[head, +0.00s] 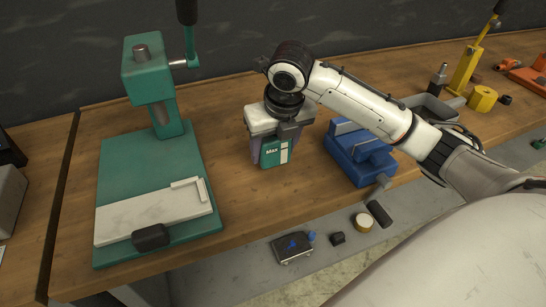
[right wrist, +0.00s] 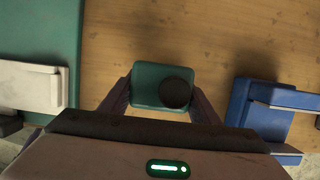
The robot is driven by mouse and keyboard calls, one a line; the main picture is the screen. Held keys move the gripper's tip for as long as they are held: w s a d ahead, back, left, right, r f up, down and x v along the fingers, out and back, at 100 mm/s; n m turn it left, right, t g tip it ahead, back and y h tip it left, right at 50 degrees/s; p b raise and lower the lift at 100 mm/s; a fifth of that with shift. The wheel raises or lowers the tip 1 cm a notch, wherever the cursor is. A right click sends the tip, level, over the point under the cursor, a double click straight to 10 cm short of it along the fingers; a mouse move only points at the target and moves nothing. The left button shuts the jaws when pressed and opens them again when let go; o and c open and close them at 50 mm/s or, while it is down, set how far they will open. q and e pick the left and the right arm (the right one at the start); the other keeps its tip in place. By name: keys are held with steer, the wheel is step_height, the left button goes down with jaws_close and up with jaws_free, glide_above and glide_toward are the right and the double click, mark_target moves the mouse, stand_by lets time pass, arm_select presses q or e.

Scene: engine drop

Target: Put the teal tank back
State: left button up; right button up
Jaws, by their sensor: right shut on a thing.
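The teal tank (head: 274,153) has a white label strip and the word "Max" on its front. It is upright at the middle of the wooden bench, between the teal press and the blue vise. My right gripper (head: 272,136) comes down on it from above and is shut on it. In the right wrist view the tank (right wrist: 150,85) shows from above with a round dark cap, between the two fingers of the gripper (right wrist: 160,102). I cannot tell whether its base touches the bench. My left gripper is not in view.
The teal press (head: 150,165) with a pale plate stands left on the bench (head: 225,195). The blue vise (head: 357,152) is close on the right. A grey tray (head: 432,108) and yellow tool (head: 466,72) are farther right. Several small items lie below the bench's front edge.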

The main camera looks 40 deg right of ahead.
mark_target(277, 141)
steer(key=shift+f, duration=1.45)
steer(key=o, duration=1.5)
steer(key=shift+f, duration=0.1)
steer(key=shift+c, duration=0.2)
steer(key=v, duration=1.2)
steer(key=shift+s, duration=0.1)
